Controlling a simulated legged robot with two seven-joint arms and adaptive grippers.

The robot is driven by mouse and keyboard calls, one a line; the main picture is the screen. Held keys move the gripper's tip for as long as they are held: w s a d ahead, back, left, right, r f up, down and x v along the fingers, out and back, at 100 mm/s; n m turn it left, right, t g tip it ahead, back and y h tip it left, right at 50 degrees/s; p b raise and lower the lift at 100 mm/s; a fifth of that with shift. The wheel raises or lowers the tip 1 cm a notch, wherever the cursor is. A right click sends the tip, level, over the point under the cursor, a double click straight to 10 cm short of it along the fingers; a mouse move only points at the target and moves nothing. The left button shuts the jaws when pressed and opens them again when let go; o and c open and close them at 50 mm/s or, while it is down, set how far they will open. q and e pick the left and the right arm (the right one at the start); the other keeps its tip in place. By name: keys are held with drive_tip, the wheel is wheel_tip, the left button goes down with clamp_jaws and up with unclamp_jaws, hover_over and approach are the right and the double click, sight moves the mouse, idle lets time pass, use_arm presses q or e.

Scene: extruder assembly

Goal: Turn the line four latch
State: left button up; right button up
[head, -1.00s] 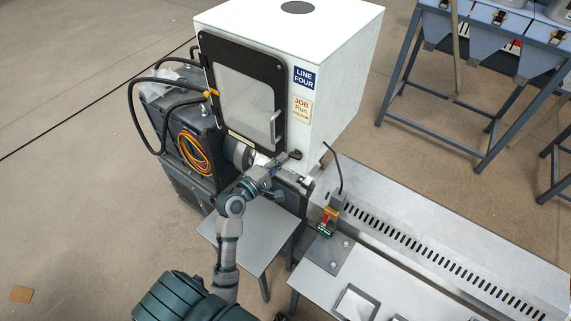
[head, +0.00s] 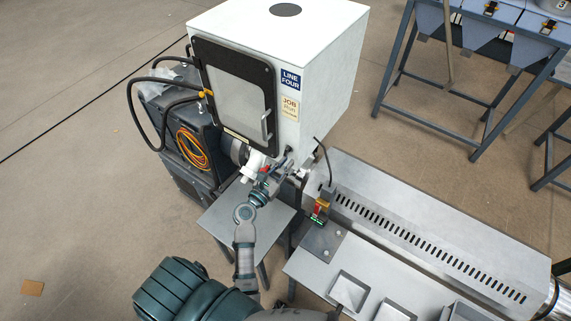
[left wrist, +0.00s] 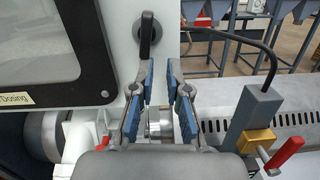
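The line four machine is a white box (head: 330,75) with a "LINE FOUR" label and a black-framed door (head: 237,95). A black latch handle (left wrist: 148,32) on a round base sits on its white side wall, pointing downward in the left wrist view. In the head view the latch (head: 289,151) is small, just above my gripper. My left gripper (head: 281,166) is below it. In the left wrist view the gripper (left wrist: 161,72) is open and empty, its blue-padded fingers on either side below the handle. They appear apart from it. My right gripper is not in view.
A grey slotted trough (head: 440,235) runs to the right. A grey sensor block with a red-handled yellow part (left wrist: 255,125) stands to the right of my fingers. A small table (head: 240,225) lies below the arm. A blue-bin rack (head: 480,50) stands at the back right.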

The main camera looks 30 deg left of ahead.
use_arm(q)
drive_tip(key=shift+o, duration=0.7)
drive_tip(key=shift+r, duration=0.1)
drive_tip(key=shift+a, duration=0.15)
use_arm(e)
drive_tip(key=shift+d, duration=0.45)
use_arm(q)
drive_tip(key=shift+a, duration=0.2)
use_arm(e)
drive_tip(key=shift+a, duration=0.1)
use_arm(q)
drive_tip(key=shift+s, duration=0.3)
drive_tip(key=s, duration=0.5)
drive_tip(key=shift+s+a, duration=0.1)
drive_tip(key=shift+s, duration=0.15)
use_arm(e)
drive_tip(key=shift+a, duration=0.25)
